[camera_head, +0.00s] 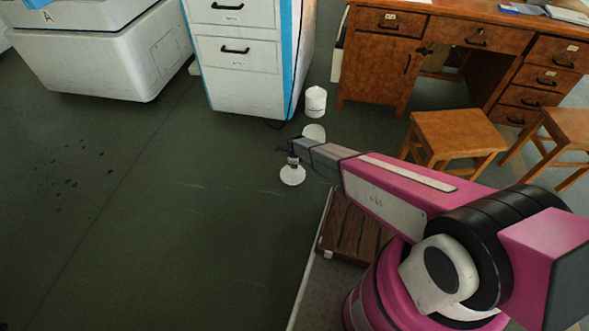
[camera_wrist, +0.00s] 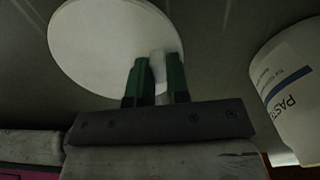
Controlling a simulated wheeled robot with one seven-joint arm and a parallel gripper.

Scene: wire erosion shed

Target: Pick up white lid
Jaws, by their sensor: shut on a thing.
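The white lid (camera_head: 292,175) is a round disc with a small knob. It hangs below the tip of my gripper (camera_head: 292,157) in the head view. In the wrist view, the lid (camera_wrist: 100,40) fills the upper middle. The green-sided fingers of my gripper (camera_wrist: 157,72) are shut on its pale knob, which is partly hidden between them. The head view does not clearly show how far the lid is above the floor.
A white canister (camera_head: 316,101) stands on the floor near the drawer cabinet (camera_head: 238,55). Another white round thing (camera_head: 314,131) is partly behind my arm. A white labelled container (camera_wrist: 290,90) is close at right. A desk and stools (camera_head: 455,135) stand right; floor at left is clear.

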